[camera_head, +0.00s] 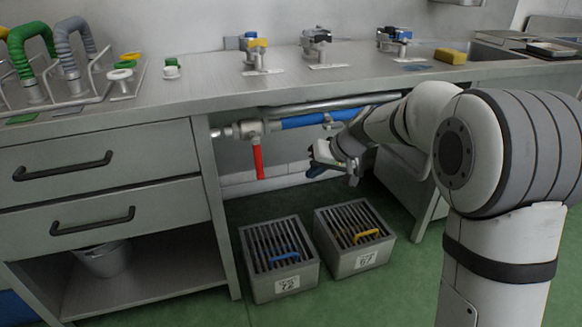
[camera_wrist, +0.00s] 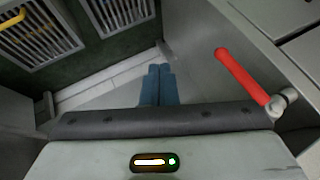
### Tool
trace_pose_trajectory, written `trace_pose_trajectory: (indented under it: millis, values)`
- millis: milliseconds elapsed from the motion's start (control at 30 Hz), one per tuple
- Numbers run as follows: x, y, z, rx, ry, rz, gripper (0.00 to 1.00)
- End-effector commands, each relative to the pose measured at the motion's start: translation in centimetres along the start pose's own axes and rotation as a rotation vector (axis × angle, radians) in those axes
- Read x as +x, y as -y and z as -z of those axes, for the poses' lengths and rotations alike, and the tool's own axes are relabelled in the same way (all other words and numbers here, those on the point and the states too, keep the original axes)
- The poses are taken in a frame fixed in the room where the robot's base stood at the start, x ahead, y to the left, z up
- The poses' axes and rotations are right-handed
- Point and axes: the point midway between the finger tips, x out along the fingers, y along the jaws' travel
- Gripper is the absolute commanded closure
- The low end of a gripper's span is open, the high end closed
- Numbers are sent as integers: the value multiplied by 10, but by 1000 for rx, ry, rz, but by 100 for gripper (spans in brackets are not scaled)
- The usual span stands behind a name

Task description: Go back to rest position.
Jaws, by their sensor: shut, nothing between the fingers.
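My gripper (camera_head: 316,166) reaches from the right into the open bay under the counter. In the wrist view its two blue-grey fingers (camera_wrist: 159,84) lie side by side, shut, with nothing between them. A red valve lever (camera_head: 258,160) hangs down from a valve on the pipe under the counter, left of my gripper and apart from it. The lever also shows in the wrist view (camera_wrist: 243,77), to the right of the fingers.
Two grated metal boxes stand on the green floor below, one with a blue handle (camera_head: 285,257) and one with a yellow handle (camera_head: 366,236). A blue pipe (camera_head: 318,119) runs just above my gripper. The counter (camera_head: 215,85) overhangs it. A drawer cabinet (camera_head: 105,175) stands left.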

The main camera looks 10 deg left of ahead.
Motion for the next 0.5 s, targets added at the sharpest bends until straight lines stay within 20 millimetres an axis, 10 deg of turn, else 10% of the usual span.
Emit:
trace_pose_trajectory:
  millis: [267,500]
  values:
    - [-22,-19,-6,2,1,-2,100]
    - [-105,4,-13,37,34,-61,100]
